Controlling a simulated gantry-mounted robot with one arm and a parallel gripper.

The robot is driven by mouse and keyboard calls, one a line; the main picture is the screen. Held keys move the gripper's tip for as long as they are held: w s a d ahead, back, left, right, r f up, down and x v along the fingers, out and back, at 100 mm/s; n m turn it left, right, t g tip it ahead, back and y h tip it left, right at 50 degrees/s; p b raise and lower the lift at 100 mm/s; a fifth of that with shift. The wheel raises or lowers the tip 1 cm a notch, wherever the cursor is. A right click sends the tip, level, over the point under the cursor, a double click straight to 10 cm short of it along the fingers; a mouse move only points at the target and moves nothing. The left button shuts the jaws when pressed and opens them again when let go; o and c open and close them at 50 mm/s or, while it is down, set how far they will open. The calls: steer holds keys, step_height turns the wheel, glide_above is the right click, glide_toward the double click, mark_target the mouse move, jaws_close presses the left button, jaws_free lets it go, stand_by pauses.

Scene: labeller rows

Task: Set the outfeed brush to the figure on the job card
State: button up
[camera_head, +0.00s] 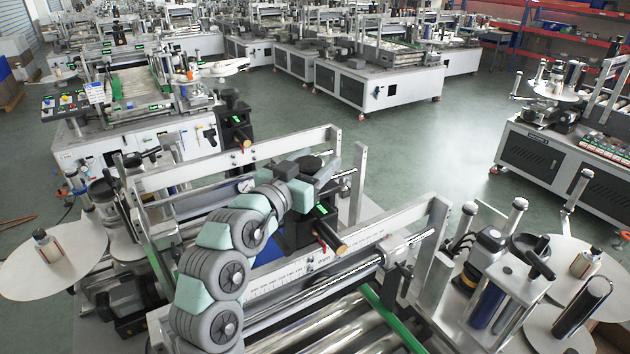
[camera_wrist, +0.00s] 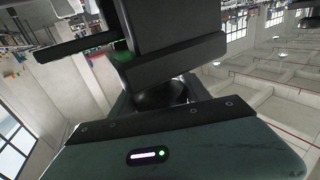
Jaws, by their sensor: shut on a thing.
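My gripper (camera_head: 318,178) is at the top of a black unit (camera_head: 297,228) and appears shut on its dark top handle, which the gripper mostly hides. The unit has a small lit green display (camera_head: 322,208), too small to read, and a tan cylinder (camera_head: 331,239) sticking out low at its front. I cannot tell for sure that this is the outfeed brush. In the wrist view, dark gripper parts (camera_wrist: 170,55) fill the upper middle, and what they hold is not clear. No readable job card shows for this machine.
A rail with a printed scale (camera_head: 300,270) crosses in front of the unit, below a metal frame (camera_head: 360,180). Rollers (camera_head: 345,325) lie nearer. Reels and posts stand right, a white disc (camera_head: 50,262) left. Another labeller (camera_head: 130,130) stands behind; green floor is open beyond.

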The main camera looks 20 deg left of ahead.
steer(key=shift+f+h+b, duration=0.1)
steer(key=shift+h+b, duration=0.2)
steer(key=shift+b, duration=0.1)
steer(key=o, duration=1.3)
steer(key=shift+o, duration=0.2)
steer(key=b+v, duration=0.1)
steer(key=v, duration=1)
